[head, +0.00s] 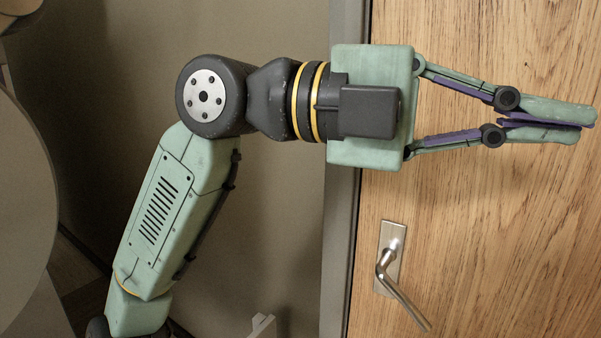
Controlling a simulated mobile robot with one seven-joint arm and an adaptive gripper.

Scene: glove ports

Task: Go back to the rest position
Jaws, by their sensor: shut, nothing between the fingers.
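My gripper (588,121) is at the upper right of the head view, pointing right in front of a wooden door. Its two green fingers with purple pads are together, with nothing between them. My arm comes up from the lower left and bends at the wrist, so the gripper lies roughly level in the picture. The gripper is above the door handle and apart from it in the picture. How far it is from the door I cannot tell.
The wooden door (500,220) fills the right side, with a metal lever handle (400,285) tilted down to the right. A grey door frame (340,240) runs beside it. A plain wall (275,230) is behind my arm. A pale object (263,325) shows at the bottom edge.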

